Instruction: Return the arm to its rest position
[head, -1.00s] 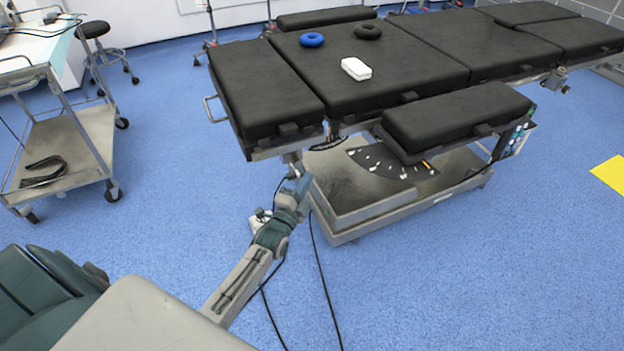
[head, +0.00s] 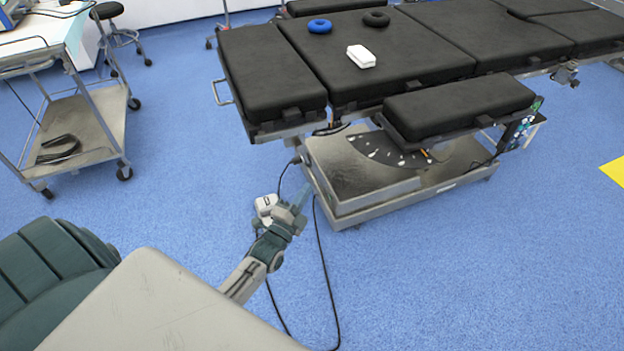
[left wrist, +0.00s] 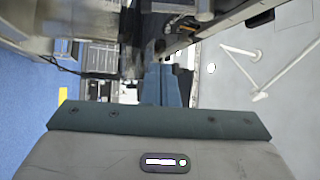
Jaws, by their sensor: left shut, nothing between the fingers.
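My left gripper (head: 298,201) is shut and empty. It is low over the blue floor, in front of the operating table's base and apart from it. In the left wrist view the closed fingers (left wrist: 162,84) show at the middle, pointing away from the camera. My left arm comes in from the lower left of the head view. My right gripper is not in view.
The black padded operating table (head: 400,50) carries a blue ring (head: 319,26), a black ring (head: 376,19) and a white block (head: 361,56). A white box with cables (head: 265,206) is on the floor beside my gripper. A metal cart (head: 105,125) stands left. Floor at lower right is clear.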

